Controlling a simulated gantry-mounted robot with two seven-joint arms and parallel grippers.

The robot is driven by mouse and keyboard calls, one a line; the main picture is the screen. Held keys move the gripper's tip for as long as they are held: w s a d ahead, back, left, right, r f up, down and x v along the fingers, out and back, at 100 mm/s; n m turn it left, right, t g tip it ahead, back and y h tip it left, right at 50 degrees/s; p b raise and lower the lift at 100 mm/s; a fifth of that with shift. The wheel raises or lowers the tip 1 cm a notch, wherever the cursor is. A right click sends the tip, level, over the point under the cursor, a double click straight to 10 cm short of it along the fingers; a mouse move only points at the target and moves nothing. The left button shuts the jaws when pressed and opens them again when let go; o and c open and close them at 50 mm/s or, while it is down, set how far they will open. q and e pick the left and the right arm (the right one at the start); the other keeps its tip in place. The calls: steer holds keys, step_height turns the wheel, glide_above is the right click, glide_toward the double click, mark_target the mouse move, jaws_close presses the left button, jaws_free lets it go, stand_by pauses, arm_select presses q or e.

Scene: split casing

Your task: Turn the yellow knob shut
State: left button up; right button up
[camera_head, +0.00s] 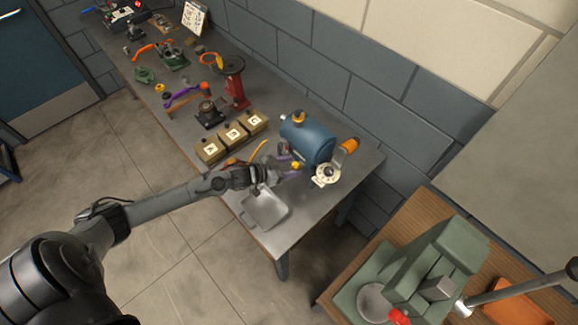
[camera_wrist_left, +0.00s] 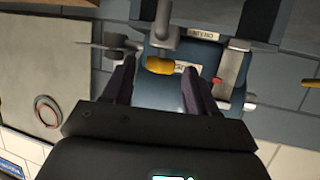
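The yellow knob (camera_head: 295,166) sits low on the near side of a blue tank (camera_head: 318,135) at the table's near end. In the left wrist view the yellow knob (camera_wrist_left: 160,66) lies between the two dark fingertips of my left gripper (camera_wrist_left: 158,64), with a gap on each side. My left gripper (camera_head: 283,169) is open at the tank and holds nothing. A label and grey pipe fittings show around the knob. My right gripper is in neither view.
A grey tray (camera_head: 266,210) lies below my left wrist. A round white gauge (camera_head: 326,175) and an orange handle (camera_head: 349,146) are right of the tank. Lettered boxes (camera_head: 233,135) and a red stand (camera_head: 236,85) stand farther back. A green machine (camera_head: 420,270) occupies another table.

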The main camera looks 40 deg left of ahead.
arm_select(q)
steer(key=shift+s, duration=0.1)
steer(key=v, duration=1)
steer(key=shift+s+r, duration=0.2)
steer(key=shift+s, duration=0.1)
steer(key=shift+a, duration=0.15)
steer(key=s+d+r+n+g+y+p, duration=0.1)
steer(key=s+d+r+n+p, duration=0.2)
steer(key=d+r+p, duration=0.4)
steer(key=s+d+r+n+y+p, duration=0.2)
steer(key=s+d+r+n+p, duration=0.15)
steer(key=d, duration=0.55)
steer(key=s+r+m+g+y, duration=0.1)
steer(key=s+r+m+g, duration=0.2)
steer(key=s+g, duration=0.5)
steer(key=s+m, duration=0.1)
steer(key=s, duration=0.2)
steer(key=shift+d, duration=0.3)
